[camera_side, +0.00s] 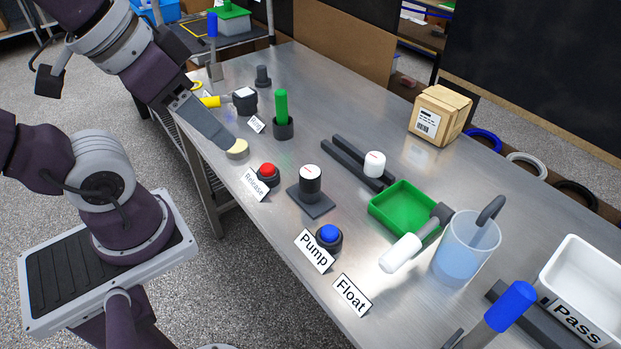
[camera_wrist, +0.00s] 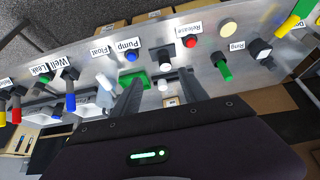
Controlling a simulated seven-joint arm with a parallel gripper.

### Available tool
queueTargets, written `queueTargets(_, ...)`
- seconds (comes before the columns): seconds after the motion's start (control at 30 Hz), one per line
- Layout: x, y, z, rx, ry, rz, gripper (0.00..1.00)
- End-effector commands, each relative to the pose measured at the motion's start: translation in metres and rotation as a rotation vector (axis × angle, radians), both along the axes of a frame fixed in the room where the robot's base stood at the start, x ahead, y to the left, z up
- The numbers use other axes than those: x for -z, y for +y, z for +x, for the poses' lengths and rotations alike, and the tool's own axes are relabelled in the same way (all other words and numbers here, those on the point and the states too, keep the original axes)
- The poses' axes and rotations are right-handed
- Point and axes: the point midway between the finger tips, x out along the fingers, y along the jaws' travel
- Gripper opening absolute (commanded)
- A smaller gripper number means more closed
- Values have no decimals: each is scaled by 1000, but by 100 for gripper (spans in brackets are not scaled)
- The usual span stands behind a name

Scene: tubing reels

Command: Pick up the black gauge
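The black gauge (camera_side: 310,186) is a short black cylinder with a white top and a red line. It stands upright on a dark square base on the metal table, between the red and blue buttons. In the wrist view the gauge (camera_wrist: 164,54) shows ahead of my fingers, small and partly unclear. My gripper (camera_side: 231,145) is above the table's near side, to the left of the gauge and apart from it. In the wrist view my gripper (camera_wrist: 160,76) shows two spread fingers with nothing held between them. A similar white gauge (camera_side: 375,164) sits at the dark rails.
Dark parallel rails (camera_side: 345,158) lie behind the gauge. A red button (camera_side: 268,171) and a blue button (camera_side: 329,234) flank it. A green tray (camera_side: 388,210), a water beaker (camera_side: 462,260) and a cardboard box (camera_side: 440,114) stand to the right. A green-handled post (camera_side: 281,107) stands behind.

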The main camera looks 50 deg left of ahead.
Motion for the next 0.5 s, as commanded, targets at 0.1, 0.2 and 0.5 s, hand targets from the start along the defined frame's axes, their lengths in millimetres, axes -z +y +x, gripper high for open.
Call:
queueTargets(0.1,0,0,0,0,0,0,64)
queueTargets(0.2,0,0,0,0,0,0,64)
queueTargets(0.5,9,0,43,-314,128,-157,64)
